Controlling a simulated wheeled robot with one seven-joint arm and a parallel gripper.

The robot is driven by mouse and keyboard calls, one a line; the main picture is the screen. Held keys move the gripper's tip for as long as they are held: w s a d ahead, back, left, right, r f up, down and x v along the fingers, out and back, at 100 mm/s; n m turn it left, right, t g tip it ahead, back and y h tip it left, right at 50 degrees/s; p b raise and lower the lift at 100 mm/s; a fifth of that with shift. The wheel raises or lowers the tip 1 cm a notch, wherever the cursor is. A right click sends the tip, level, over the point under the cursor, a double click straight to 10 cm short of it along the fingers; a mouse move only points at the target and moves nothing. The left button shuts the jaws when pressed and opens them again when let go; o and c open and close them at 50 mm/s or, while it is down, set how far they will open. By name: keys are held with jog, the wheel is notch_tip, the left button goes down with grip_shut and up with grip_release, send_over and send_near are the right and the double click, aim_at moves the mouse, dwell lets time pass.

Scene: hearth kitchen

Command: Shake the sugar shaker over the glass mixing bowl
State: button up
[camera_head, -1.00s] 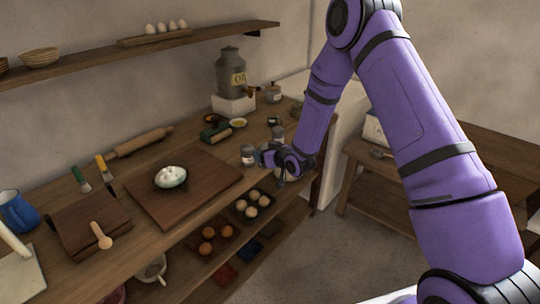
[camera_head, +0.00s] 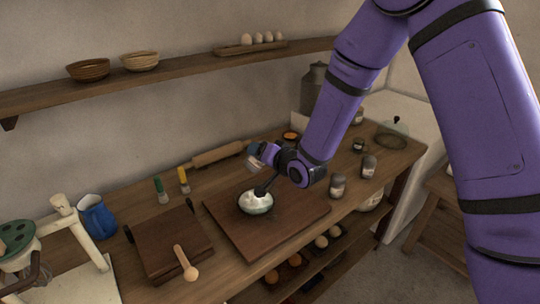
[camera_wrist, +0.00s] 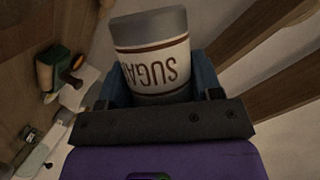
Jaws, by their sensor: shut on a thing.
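The glass mixing bowl (camera_head: 257,209), small and pale with white contents, stands on a dark wooden board (camera_head: 300,222) on the counter. My gripper (camera_head: 262,153) is shut on the sugar shaker (camera_head: 254,148), which appears just above the bowl in the head view; its height over the bowl is hard to judge. In the wrist view the sugar shaker (camera_wrist: 150,62) has a grey cap, a white body with brown bands and an upside-down SUGAR label. Its lower part is hidden by my gripper. The head view is too small to show its tilt surely.
Two grey-topped jars (camera_head: 338,186) (camera_head: 368,167) stand right of the board. A rolling pin (camera_head: 220,154) lies behind it. A shelf (camera_head: 190,70) runs above.

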aim_at(252, 167)
jog(key=shift+a, duration=0.2)
jog(key=m, duration=0.1)
jog(key=f+m+y, duration=0.1)
jog(key=a+f+m, duration=0.1)
jog(key=shift+s+y, duration=0.25)
jog(key=shift+y, duration=0.05)
jog(key=m, duration=0.1)
jog(key=f+m+y, duration=0.1)
jog(key=a+m, duration=0.1)
jog(key=m, duration=0.1)
jog(key=shift+s+a+f+t, duration=0.1)
jog(key=shift+s+f+t, duration=0.1)
jog(key=shift+f+t, duration=0.15)
jog(key=m, duration=0.2)
jog(key=m+t+y, duration=0.1)
jog(key=shift+s+a+f+m, duration=0.1)
jog(key=shift+a+f+m, duration=0.05)
jog(key=shift+m, duration=0.25)
jog(key=m+t, duration=0.1)
jog(key=m, duration=0.1)
jog(key=m+t, duration=0.1)
jog(key=m, duration=0.1)
jog(key=shift+s+a+f, duration=0.15)
jog(key=shift+a, duration=0.25)
